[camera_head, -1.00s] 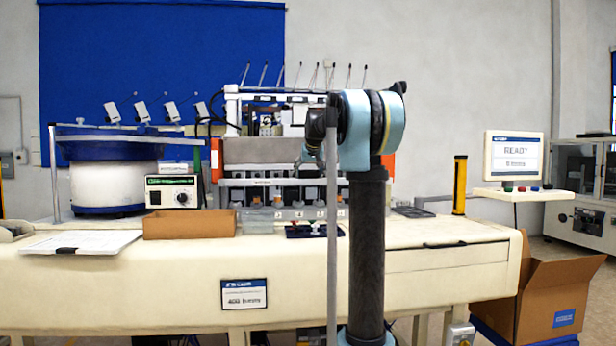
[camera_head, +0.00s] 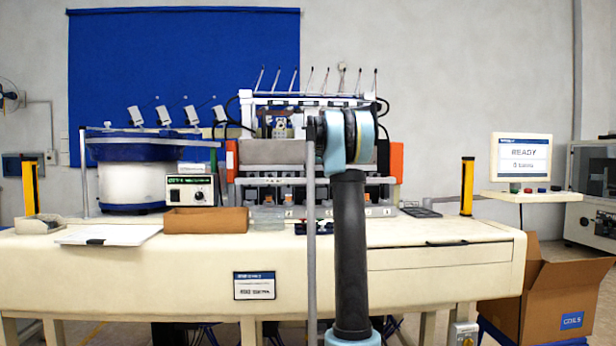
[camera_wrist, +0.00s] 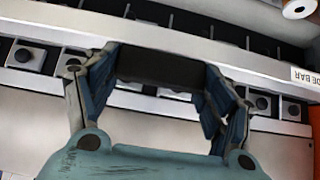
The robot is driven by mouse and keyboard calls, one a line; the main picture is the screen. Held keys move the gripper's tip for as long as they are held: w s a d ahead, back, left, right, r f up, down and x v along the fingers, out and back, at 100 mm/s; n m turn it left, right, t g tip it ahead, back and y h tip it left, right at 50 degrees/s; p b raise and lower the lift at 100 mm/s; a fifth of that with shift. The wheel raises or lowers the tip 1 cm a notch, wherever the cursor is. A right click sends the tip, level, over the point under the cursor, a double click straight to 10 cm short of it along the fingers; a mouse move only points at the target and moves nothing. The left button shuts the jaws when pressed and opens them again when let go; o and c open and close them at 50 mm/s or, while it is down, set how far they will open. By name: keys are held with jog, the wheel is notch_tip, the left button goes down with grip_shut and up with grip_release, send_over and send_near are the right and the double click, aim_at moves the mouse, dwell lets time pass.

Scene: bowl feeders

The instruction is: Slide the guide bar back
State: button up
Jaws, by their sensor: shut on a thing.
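The guide bar (camera_wrist: 255,62) is a long pale bar crossing the wrist view on a slant, with a label ending in "DE BAR" at its right end. A dark block-like handle (camera_wrist: 160,68) stands at its middle. My gripper (camera_wrist: 162,72) has its two blue-padded fingers at either side of this handle, shut on it. In the head view the bar seems to be the pale strip (camera_head: 262,181) low across the front of the machine. My arm hides its middle and my gripper there.
A brown tray (camera_head: 205,221), a control box (camera_head: 190,190) and a bowl feeder (camera_head: 135,185) stand left of the machine. Yellow posts (camera_head: 467,186) flank the bench (camera_head: 420,285). An open carton (camera_head: 560,295) is at the right. The screen (camera_head: 521,158) reads READY.

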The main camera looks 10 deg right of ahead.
jog(key=w, duration=0.3)
jog(key=shift+w+d+f, duration=0.2)
jog(key=shift+w+d, duration=0.05)
jog(key=shift+w, duration=0.15)
jog(key=shift+w+r, duration=0.1)
jog(key=shift+w, duration=0.05)
jog(key=o, duration=1.4)
jog(key=shift+w, duration=0.2)
jog(key=shift+c, duration=0.2)
jog(key=shift+o, duration=0.8)
jog(key=shift+w+f, duration=0.4)
jog(key=shift+f, duration=0.05)
jog(key=shift+s+r, duration=0.3)
jog(key=shift+a, duration=0.1)
jog(key=d+v, duration=0.1)
jog(key=v, duration=1.1)
jog(key=shift+a, duration=0.45)
